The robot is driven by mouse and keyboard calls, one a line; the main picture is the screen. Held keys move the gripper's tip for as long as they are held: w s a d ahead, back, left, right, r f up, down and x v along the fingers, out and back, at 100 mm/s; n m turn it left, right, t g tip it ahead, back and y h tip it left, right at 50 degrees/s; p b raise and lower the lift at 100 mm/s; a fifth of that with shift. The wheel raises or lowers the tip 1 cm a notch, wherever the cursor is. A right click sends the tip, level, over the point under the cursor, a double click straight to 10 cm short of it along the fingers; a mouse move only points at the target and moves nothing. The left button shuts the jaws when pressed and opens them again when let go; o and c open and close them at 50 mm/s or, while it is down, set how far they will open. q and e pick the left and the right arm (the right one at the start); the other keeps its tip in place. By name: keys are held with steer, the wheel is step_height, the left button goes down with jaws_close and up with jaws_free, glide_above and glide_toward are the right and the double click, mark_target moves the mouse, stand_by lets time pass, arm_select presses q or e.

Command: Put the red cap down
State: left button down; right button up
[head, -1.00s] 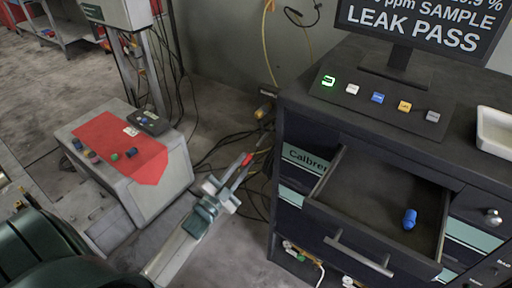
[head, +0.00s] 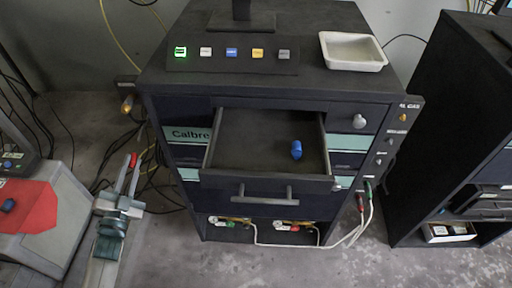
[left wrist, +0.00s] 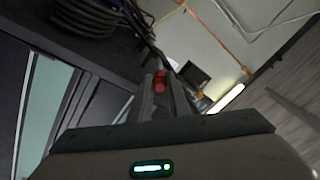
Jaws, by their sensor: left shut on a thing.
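The red cap (head: 133,160) is held at the fingertips of my left gripper (head: 131,168), in the air left of the dark cabinet. In the left wrist view the red cap (left wrist: 160,80) shows between the two fingers (left wrist: 163,92). The gripper is shut on it. A blue cylinder (head: 297,149) lies in the open cabinet drawer (head: 245,150). My right gripper is not in view.
A white tray (head: 352,52) and a panel of coloured buttons (head: 232,54) are on the cabinet top. A red mat (head: 28,207) with a blue piece lies on the grey box at left. Cables (head: 110,185) hang behind my gripper. A dark shelf (head: 455,130) stands right.

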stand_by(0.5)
arm_select(q)
steer(key=s+d+r+n+y, duration=0.1)
steer(key=s+d+r, duration=1)
steer(key=d, duration=0.4)
steer(key=shift+s+d+r, duration=0.35)
steer(key=shift+s, duration=0.3)
steer(key=shift+s+f, duration=0.1)
